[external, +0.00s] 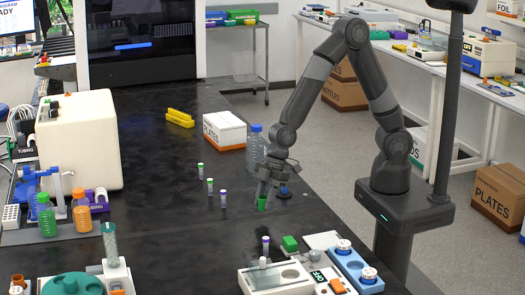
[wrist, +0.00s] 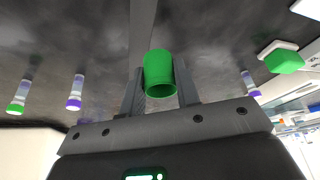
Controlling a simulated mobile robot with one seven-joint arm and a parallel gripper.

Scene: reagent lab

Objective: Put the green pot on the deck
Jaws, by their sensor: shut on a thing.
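The green pot (external: 262,204) is a small open cup between the fingertips of my gripper (external: 266,191), over the dark bench. In the wrist view the pot (wrist: 159,72) sits between the two grey fingers, its open mouth toward the camera. My gripper is shut on it. I cannot tell whether its base touches the bench or hangs just above. A white unit with round recesses (external: 271,278), which looks like the deck, stands at the bottom of the external view, nearer the camera than the pot.
A purple-capped tube (external: 265,245) and a green block (external: 289,243) stand between pot and unit. A clear blue-capped bottle (external: 256,145) and a white box (external: 225,130) stand behind. The bench's left middle is clear.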

